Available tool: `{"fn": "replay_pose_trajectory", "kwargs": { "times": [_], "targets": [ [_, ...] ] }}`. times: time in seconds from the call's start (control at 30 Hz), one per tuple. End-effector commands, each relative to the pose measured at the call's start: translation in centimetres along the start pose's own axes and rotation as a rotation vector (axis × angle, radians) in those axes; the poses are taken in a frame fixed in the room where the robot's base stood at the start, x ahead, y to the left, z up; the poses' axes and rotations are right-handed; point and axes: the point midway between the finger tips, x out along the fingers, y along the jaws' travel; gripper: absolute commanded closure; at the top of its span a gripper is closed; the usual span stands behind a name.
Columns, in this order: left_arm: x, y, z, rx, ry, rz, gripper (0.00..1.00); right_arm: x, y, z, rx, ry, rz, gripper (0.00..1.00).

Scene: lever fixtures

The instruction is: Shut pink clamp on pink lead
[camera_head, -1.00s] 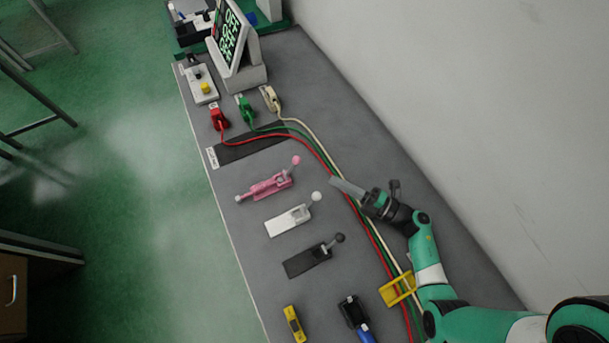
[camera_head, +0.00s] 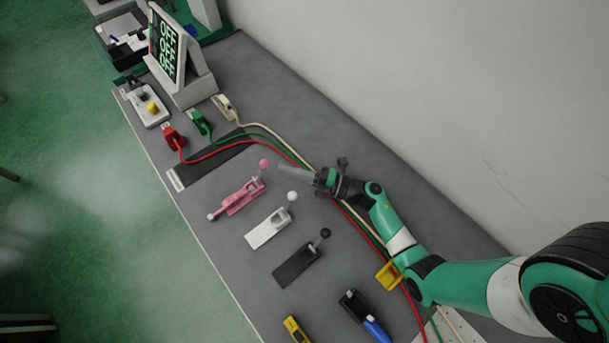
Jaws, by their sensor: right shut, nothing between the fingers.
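The pink clamp (camera_head: 240,198) lies on the grey bench in the head view, with a grey-tipped rod at its left end. Its lever ends in a pink ball knob (camera_head: 264,163) that stands up at the upper right. My right gripper (camera_head: 283,170) is shut and empty, its fingers pointing left just right of the pink knob, with a small gap showing. I cannot make out a pink lead; the leads I see are red, green and cream. My left gripper is not in view.
A white clamp (camera_head: 268,228) and a black clamp (camera_head: 297,266) stand nearer. Red (camera_head: 240,147), green and cream cables run under my right arm. A yellow bracket (camera_head: 389,275) and a blue-handled tool (camera_head: 371,327) lie nearer still.

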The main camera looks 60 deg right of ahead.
Motion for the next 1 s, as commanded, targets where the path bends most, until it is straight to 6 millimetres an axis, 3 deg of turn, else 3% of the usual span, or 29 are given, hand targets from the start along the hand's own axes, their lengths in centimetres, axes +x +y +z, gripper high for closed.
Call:
{"fn": "replay_pose_trajectory", "kwargs": {
  "times": [0.2, 0.57, 0.8, 1.0],
  "targets": [
    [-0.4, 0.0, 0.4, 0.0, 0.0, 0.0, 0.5, 2.2, 0.0, 0.0, -0.001, 0.0, 0.001, 1.0],
    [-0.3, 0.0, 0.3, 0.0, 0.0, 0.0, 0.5, 2.4, 0.1, 0.0, -0.003, -0.001, -0.002, 1.0],
    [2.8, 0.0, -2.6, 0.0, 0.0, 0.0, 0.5, 3.2, 1.8, -1.1, -0.112, 0.0, -0.081, 1.0],
    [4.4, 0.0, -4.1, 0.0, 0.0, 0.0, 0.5, 3.6, 1.6, -1.7, -0.215, -0.001, -0.151, 1.0]
  ]
}}
